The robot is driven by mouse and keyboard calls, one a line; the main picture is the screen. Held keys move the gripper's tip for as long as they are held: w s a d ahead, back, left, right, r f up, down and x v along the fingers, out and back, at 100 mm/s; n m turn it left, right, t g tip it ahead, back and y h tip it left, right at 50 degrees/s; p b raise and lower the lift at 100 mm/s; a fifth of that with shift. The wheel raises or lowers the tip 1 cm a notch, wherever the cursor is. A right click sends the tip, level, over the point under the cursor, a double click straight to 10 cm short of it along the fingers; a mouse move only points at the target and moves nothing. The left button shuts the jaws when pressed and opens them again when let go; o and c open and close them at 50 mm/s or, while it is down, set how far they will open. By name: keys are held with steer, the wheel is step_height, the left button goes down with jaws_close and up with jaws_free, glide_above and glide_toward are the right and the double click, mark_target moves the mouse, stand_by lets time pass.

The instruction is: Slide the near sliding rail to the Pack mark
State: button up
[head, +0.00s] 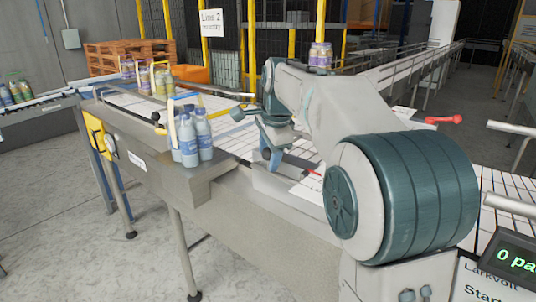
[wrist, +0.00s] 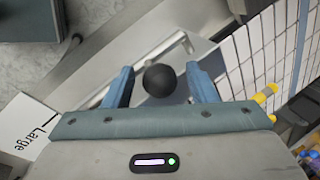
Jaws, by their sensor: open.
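In the wrist view, a round black knob (wrist: 160,80) lies between the two blue fingers of my gripper (wrist: 160,76), with a visible gap on each side. A pale metal bar (wrist: 165,52) runs beside the knob and appears to belong to the near sliding rail. In the head view, my gripper (head: 267,156) points down over the near side of the conveyor; my arm hides much of this area. A white label reading "Large" (wrist: 38,132) shows at the left of the wrist view. I cannot make out a Pack mark in either view.
Several bottles (head: 188,140) stand on the near left corner of the machine. More bottles (head: 320,57) stand behind my arm. A red handle (head: 443,119) stands at the right. The white-tiled conveyor (head: 235,133) runs beyond my gripper. The floor (head: 70,195) at left is clear.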

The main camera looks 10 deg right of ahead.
steer(key=v, duration=1.3)
steer(key=shift+p, duration=0.45)
steer(key=shift+s+a+r, duration=0.1)
steer(key=shift+s, duration=0.1)
